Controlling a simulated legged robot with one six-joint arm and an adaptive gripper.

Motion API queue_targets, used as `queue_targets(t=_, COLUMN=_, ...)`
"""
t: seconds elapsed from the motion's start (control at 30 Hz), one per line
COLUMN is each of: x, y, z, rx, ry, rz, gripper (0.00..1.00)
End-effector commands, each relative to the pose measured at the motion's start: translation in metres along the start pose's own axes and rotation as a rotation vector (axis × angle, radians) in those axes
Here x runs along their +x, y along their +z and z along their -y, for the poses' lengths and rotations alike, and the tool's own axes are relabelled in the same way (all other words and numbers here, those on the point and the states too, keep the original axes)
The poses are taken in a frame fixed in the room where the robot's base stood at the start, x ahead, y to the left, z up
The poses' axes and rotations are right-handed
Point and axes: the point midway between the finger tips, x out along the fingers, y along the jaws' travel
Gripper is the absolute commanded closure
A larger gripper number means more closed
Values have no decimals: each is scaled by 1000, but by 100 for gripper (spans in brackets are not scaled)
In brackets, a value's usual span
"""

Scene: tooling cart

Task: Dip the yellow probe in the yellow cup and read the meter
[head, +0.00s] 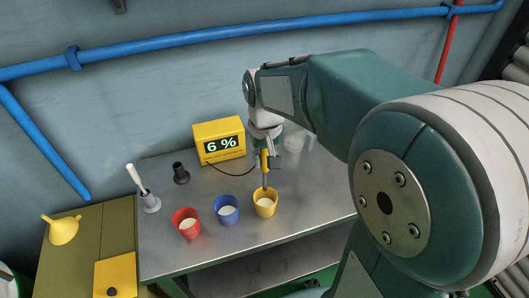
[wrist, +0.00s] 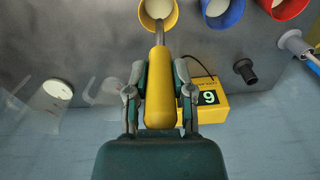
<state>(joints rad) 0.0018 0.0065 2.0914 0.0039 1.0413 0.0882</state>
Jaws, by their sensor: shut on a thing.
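The yellow probe (wrist: 159,90) has a thick yellow handle and a thin grey metal shaft. My gripper (head: 267,160) is shut on the handle, with a finger on each side in the wrist view (wrist: 159,78). The probe points down, and its tip overlaps the opening of the yellow cup (head: 265,209), which holds a pale content. I cannot tell whether the tip touches that content. The yellow cup also shows at the top of the wrist view (wrist: 174,18). The yellow meter (head: 219,155) stands behind on the bench, and its display reads "6 %".
A blue cup (head: 227,216) and a red cup (head: 187,230) stand left of the yellow cup. A black holder (head: 181,175) and a grey holder with a white-handled tool (head: 150,203) are further left. A dark cable (head: 232,172) runs from the meter. A yellow funnel (head: 63,230) lies far left.

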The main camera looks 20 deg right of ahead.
Motion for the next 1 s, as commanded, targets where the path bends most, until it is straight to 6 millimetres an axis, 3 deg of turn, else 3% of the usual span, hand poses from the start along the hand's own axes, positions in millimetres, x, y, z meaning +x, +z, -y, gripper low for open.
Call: queue_targets(t=1.0, x=86, y=0, z=0, rx=0, ry=0, rz=1, gripper=100)
